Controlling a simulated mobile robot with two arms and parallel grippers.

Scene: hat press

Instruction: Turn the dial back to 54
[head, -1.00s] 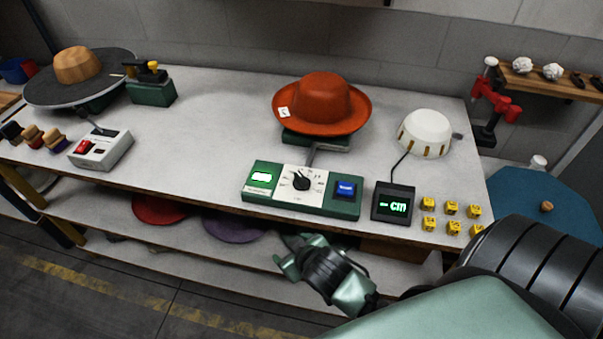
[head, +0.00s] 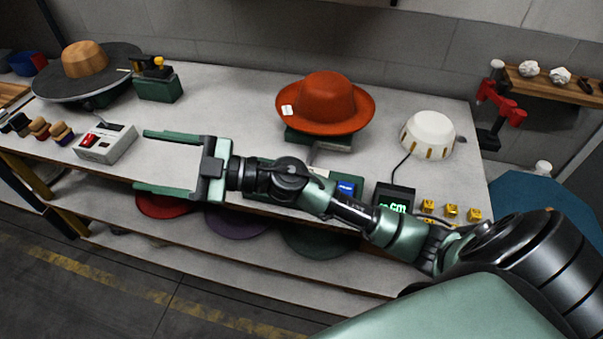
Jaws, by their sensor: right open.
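The green control box (head: 356,179) stands at the front edge of the workbench, below the orange hat. The dial on its white face is hidden now behind my right arm, so its setting cannot be read. The box's blue button (head: 346,188) still shows to the right of the dial's place. My right gripper (head: 140,161) is open and empty. It points left, with its two green fingers spread, left of the control box and close to the bench's front edge. My left gripper is not in view.
An orange hat (head: 325,101) sits on a stand behind the box. A small display (head: 394,198) and yellow cubes (head: 450,210) are to the right, below a white dome (head: 429,132). A switch box (head: 106,144) stands just left of my right fingers. The bench's middle (head: 225,105) is clear.

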